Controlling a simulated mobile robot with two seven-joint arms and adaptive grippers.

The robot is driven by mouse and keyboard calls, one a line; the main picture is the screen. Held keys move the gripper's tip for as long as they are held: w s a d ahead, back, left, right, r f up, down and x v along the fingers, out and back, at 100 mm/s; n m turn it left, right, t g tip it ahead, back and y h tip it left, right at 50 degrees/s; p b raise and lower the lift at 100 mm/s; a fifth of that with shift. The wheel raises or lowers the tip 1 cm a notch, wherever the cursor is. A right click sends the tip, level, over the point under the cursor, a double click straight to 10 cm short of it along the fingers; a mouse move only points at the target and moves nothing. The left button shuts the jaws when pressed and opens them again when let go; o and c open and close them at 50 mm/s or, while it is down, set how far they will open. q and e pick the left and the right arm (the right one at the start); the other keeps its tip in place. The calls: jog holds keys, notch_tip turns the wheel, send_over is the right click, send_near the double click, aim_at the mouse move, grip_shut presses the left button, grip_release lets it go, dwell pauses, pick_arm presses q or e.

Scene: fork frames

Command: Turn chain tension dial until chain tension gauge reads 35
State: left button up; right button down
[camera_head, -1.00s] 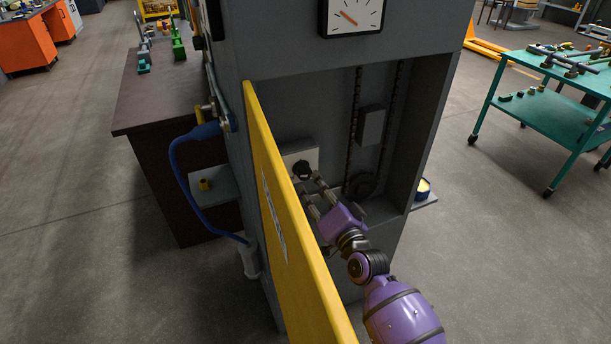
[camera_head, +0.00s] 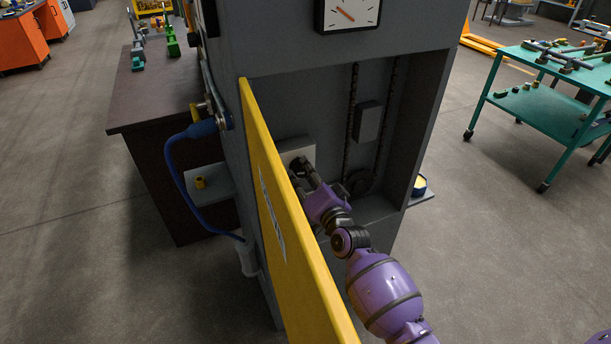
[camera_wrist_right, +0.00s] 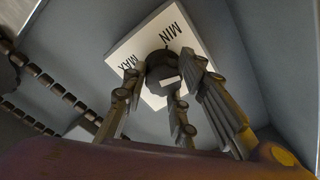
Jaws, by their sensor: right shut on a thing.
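The chain tension dial (camera_wrist_right: 163,66) is a dark round knob on a white plate (camera_wrist_right: 125,45) marked MIN and MAX. In the head view the plate (camera_head: 296,147) shows inside the open cabinet, just past the yellow door's edge. My right gripper (camera_head: 301,170) has its fingers around the knob and is shut on it; in the wrist view the fingers (camera_wrist_right: 160,82) hide part of its rim. The gauge (camera_head: 347,14) above the opening has a white face and an orange needle pointing up and left; its top is cut off and no numbers are readable. My left gripper is not in view.
The yellow door (camera_head: 280,215) stands open close along the left of my right arm. A chain (camera_head: 352,120) and a grey box (camera_head: 367,121) are inside the cabinet, right of the dial. A green cart (camera_head: 540,105) stands to the right, with clear floor between.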

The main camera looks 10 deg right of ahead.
jog(key=shift+s+d+f+m, duration=0.1)
jog(key=shift+f+m, duration=0.2)
jog(key=shift+m, duration=0.8)
jog(key=shift+f+m, duration=0.25)
jog(key=shift+m, duration=0.85)
jog(key=m, duration=0.4)
jog(key=shift+s+f, duration=0.1)
jog(key=shift+f, duration=0.05)
jog(key=shift+a+m, duration=0.2)
jog(key=shift+m, duration=1.35)
jog(key=shift+a+m, duration=0.25)
jog(key=shift+m, duration=1.35)
jog(key=shift+a+m, duration=0.2)
jog(key=shift+m, duration=1.35)
jog(key=c, duration=1.6)
grip_release()
jog(key=shift+a, duration=0.1)
jog(key=shift+o, duration=0.2)
jog(key=shift+r, duration=0.2)
jog(key=shift+r, duration=0.2)
